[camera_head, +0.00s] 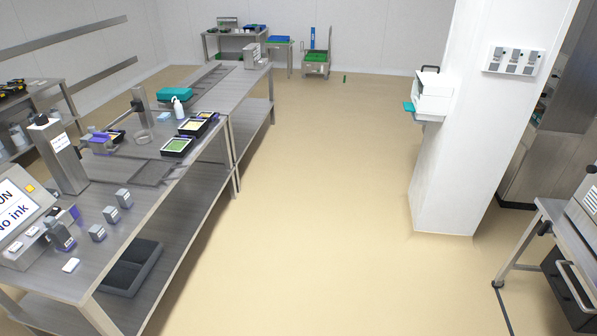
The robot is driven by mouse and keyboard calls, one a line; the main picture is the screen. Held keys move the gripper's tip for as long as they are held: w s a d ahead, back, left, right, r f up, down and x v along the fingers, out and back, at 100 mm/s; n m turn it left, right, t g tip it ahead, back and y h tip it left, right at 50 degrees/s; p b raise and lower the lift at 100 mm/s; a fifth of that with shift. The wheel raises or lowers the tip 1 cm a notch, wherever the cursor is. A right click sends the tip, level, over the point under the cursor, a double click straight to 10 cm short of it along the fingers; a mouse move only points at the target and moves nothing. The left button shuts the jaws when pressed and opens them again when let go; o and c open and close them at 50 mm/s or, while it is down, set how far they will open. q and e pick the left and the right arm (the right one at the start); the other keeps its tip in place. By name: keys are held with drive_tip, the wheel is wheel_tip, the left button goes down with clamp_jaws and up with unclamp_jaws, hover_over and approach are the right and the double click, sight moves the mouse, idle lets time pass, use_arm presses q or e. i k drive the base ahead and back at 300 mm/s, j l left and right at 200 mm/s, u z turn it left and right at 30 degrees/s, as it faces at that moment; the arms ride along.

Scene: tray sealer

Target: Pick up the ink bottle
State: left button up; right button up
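Several small grey bottle-like or block-like items stand on the near part of the steel table. One is a dark grey bottle-shaped item with purple on it (62,238), close to the machine's screen. Smaller grey items stand to its right: one nearest (97,232), one behind it (111,214) and one farther back (124,198). I cannot read their labels, so I cannot tell for sure which is the ink bottle. Neither of my grippers is in view.
Farther along stand filled trays (177,146) and a white spray bottle (178,108). A white pillar (470,130) stands right. The floor (310,220) between is clear.

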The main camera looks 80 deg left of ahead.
sight(61, 236)
drive_tip(key=u, duration=4.55)
drive_tip(key=i+l+u, duration=0.1)
drive_tip(key=i+u, duration=0.2)
drive_tip(key=i, duration=1.85)
